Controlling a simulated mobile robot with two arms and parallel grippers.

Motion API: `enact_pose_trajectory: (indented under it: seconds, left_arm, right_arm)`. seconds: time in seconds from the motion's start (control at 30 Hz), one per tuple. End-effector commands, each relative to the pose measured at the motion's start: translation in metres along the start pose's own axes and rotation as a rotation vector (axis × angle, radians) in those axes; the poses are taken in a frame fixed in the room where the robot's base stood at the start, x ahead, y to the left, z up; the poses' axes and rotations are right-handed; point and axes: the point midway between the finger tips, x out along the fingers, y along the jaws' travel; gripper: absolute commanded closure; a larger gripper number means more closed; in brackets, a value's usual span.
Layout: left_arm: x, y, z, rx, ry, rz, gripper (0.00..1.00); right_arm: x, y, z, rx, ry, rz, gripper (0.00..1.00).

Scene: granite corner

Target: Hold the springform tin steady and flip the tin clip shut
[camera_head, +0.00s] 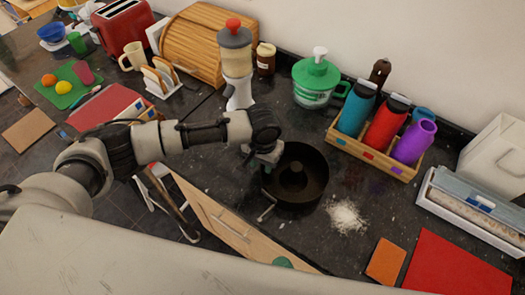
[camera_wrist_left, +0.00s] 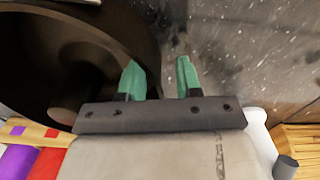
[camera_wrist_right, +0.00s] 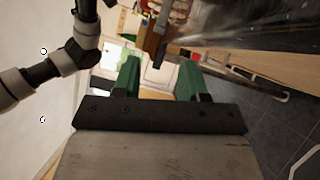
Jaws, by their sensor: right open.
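The dark springform tin (camera_head: 306,187) stands on the counter, a round pan with a raised middle. A thin pale clip (camera_head: 266,212) sticks out from its front left side, away from the wall. My left gripper (camera_head: 266,162) is at the tin's left rim. In the left wrist view the tin (camera_wrist_left: 65,45) fills the upper left; my left gripper's green fingers (camera_wrist_left: 160,78) are apart, seeming to straddle the wall. Contact cannot be told. My right gripper (camera_wrist_right: 158,82) is open and empty in its wrist view; a green tip shows low in the head view (camera_head: 283,262).
White powder (camera_head: 346,217) lies right of the tin. A bottle crate (camera_head: 372,160), a green-lidded container (camera_head: 316,82) and a blender (camera_head: 236,60) stand behind. An orange card (camera_head: 386,262) and a red mat (camera_head: 455,268) lie front right. The counter edge is close in front.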

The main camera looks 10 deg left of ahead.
Motion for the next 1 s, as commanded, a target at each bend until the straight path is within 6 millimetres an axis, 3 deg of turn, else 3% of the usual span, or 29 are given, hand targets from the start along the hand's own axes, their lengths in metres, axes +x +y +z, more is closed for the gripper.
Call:
enact_pose_trajectory:
  seconds: [0.2, 0.47, 0.73, 0.87, 1.0]
  left_arm:
    - [0.016, 0.000, 0.000, -0.001, 0.000, -0.001, 0.66]
    - [0.018, 0.000, 0.000, 0.000, 0.001, 0.000, 0.66]
    - [0.018, 0.000, 0.000, -0.001, 0.001, 0.000, 1.00]
    - [0.018, 0.000, 0.000, -0.001, 0.001, 0.000, 1.00]
    - [0.018, 0.000, 0.000, -0.001, 0.001, 0.000, 1.00]
  right_arm:
    - [0.000, 0.000, 0.000, 0.000, 0.000, 0.000, 0.57]
    - [0.000, 0.000, 0.000, 0.000, 0.000, 0.000, 0.57]
    - [0.000, 0.000, 0.000, 0.000, 0.000, 0.000, 0.57]
    - [0.000, 0.000, 0.000, 0.000, 0.000, 0.000, 0.57]
    - [0.000, 0.001, 0.000, -0.016, 0.015, 0.003, 0.76]
